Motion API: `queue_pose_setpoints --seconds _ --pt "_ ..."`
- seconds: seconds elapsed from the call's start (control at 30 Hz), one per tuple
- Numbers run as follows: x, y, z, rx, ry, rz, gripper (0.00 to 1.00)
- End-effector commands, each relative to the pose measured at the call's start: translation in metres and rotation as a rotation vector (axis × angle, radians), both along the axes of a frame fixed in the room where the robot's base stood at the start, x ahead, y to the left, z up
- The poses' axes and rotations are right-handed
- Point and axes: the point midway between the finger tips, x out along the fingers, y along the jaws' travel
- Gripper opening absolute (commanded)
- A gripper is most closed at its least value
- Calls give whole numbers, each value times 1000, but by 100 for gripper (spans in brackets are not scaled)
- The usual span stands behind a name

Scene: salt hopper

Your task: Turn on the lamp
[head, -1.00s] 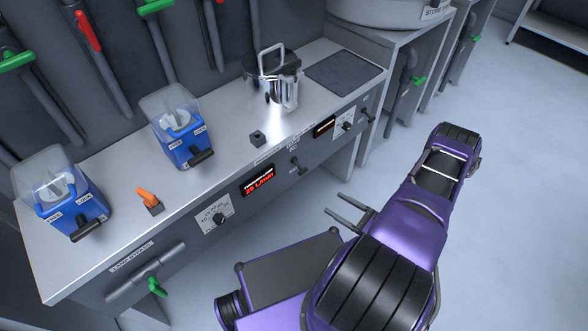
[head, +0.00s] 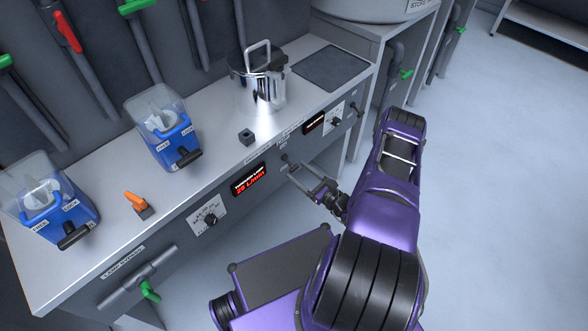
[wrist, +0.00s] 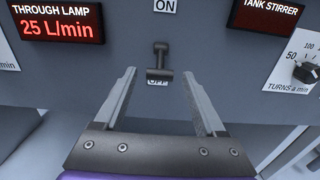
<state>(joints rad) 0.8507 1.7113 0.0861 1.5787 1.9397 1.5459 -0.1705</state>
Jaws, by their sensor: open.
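A dark toggle switch (wrist: 159,62) with a crossbar handle sits on the grey bench front between an ON label (wrist: 165,6) and an OFF label (wrist: 158,83). Its handle hangs down at the OFF label, partly covering it. My gripper (wrist: 160,95) is open and empty, with one finger on each side of the handle and below it in the wrist picture. I cannot tell whether the fingers touch anything. In the head view my gripper (head: 308,179) is at the bench front. A red display (wrist: 58,22) reads THROUGH LAMP 25 L/min.
A TANK STIRRER display (wrist: 268,14) and dial (wrist: 305,72) are to the right. A LAMP BYPASS pipe with a green valve handle (head: 150,290) is at the left. Two blue containers (head: 170,148), an orange switch (head: 136,202) and a metal pot (head: 260,85) stand on the bench.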

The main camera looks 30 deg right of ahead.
Motion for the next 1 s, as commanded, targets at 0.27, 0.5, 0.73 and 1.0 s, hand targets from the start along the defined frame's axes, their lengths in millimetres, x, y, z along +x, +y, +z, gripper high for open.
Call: queue_pose_setpoints --seconds 0.27,0.5,0.73,1.0 --pt "25 9 0 0 1 2 72" --pt "26 9 0 0 1 0 72" --pt "26 9 0 0 1 1 40" --pt "26 9 0 0 1 0 0"
